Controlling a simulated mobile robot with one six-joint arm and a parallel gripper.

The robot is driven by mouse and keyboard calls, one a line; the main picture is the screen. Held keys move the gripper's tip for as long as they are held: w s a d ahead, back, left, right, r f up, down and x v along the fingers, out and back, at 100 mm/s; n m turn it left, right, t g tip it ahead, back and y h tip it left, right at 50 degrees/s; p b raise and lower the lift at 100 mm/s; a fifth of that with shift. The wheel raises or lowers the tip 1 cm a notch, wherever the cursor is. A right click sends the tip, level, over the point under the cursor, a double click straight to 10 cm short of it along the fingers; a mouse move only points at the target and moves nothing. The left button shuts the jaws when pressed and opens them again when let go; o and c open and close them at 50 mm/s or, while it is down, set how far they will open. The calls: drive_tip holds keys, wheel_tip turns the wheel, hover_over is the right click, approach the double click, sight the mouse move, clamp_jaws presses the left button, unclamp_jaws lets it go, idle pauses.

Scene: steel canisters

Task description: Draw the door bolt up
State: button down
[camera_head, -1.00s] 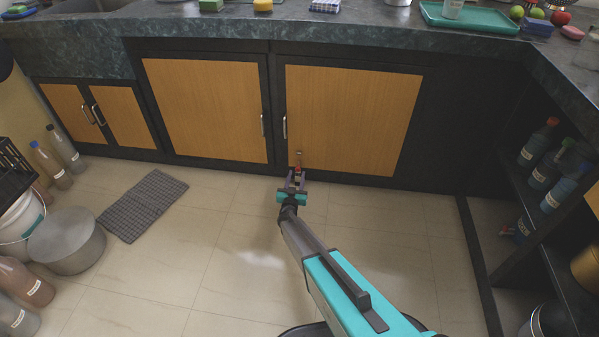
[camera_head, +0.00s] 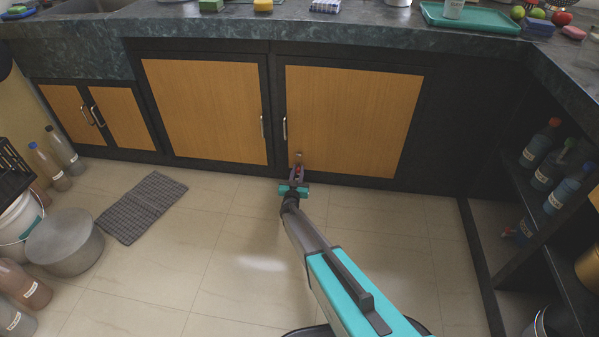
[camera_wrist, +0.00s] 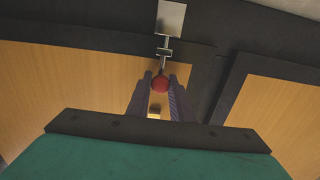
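The door bolt stands low on the right-hand cabinet door (camera_head: 352,115), near its lower left corner. Its red knob (camera_wrist: 160,84) shows in the wrist view, with a metal rod (camera_wrist: 164,52) and a pale metal plate (camera_wrist: 171,18) beyond it. In the head view the knob is small and partly hidden by my gripper (camera_head: 297,174). In the wrist view my gripper (camera_wrist: 161,80) has its two fingers apart, one on each side of the knob. Whether either finger touches the knob cannot be told.
A pale door handle (camera_head: 285,128) is above the gripper. The left-hand door (camera_head: 205,110) is shut beside it. A grey mat (camera_head: 142,207), a steel pot (camera_head: 65,241) and bottles stand at left. An open shelf (camera_head: 527,240) is at right. The middle floor is clear.

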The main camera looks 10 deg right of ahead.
drive_tip(key=shift+r, duration=0.1)
drive_tip(key=shift+d+r+p, duration=0.1)
drive_tip(key=shift+r+p, duration=1)
drive_tip(key=shift+r, duration=1)
drive_tip(key=c, duration=1.6)
unclamp_jaws()
drive_tip(key=shift+r, duration=0.15)
drive_tip(key=p+v, duration=0.3)
drive_tip(key=v, duration=1)
drive_tip(key=shift+s, duration=0.35)
drive_tip(key=shift+p, duration=0.35)
